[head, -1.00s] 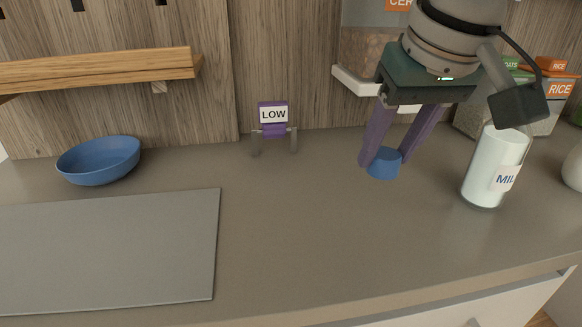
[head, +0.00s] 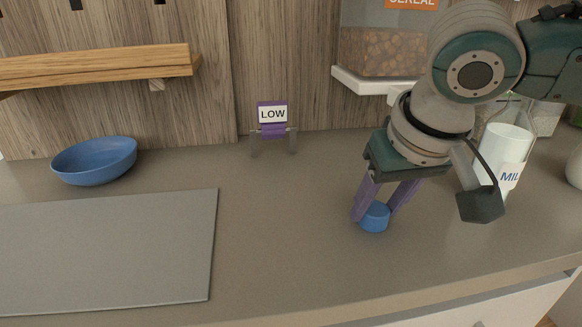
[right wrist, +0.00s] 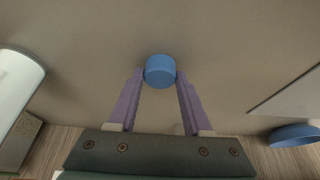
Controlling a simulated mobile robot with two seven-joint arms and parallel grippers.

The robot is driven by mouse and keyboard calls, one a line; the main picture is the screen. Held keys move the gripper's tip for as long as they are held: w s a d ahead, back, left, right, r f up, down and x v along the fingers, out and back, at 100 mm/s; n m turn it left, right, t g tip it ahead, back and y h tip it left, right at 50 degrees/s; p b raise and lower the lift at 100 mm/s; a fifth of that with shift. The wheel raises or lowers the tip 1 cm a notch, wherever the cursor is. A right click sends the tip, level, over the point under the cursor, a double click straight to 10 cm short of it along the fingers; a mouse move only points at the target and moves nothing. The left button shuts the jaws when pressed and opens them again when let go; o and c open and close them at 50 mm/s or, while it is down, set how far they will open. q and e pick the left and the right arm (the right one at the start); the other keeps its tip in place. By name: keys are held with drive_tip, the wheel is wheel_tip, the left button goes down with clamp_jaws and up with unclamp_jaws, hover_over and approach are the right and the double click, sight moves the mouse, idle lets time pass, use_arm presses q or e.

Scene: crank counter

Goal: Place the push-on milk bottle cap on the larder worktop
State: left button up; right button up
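The blue milk bottle cap (head: 375,217) is between the fingertips of my right gripper (head: 377,208), which is shut on it. In the right wrist view the cap (right wrist: 160,71) sits at the tips of both purple fingers (right wrist: 160,82). The cap is over the bare grey-brown worktop (head: 290,225); I cannot tell whether it touches the surface. My left gripper is not in view.
A blue bowl (head: 95,162) and a grey flat board (head: 110,250) lie on the left. A small "LOW" sign (head: 273,115) stands at the back wall. A cereal dispenser (head: 385,50) hangs at the back right. The middle of the worktop is clear.

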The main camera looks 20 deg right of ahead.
drive_tip(key=o, duration=0.4)
drive_tip(key=shift+r, duration=0.1)
drive_tip(key=p+v, duration=0.3)
drive_tip(key=v, duration=0.9)
drive_tip(key=s+a+f+n+y, duration=0.45)
drive_tip(key=s+a+f, duration=0.2)
drive_tip(key=a, duration=0.45)
drive_tip(key=s+d+f+h, duration=0.1)
drive_tip(key=s+d+f, duration=0.1)
drive_tip(key=s, duration=0.1)
drive_tip(key=s+d+f+h, duration=0.1)
drive_tip(key=s+d+f, duration=0.1)
drive_tip(key=s, duration=0.1)
drive_tip(key=s+d+f+h, duration=0.1)
drive_tip(key=s+d, duration=0.1)
drive_tip(key=s, duration=0.1)
drive_tip(key=shift+s+f+g, duration=0.2)
drive_tip(key=shift+f+g, duration=0.2)
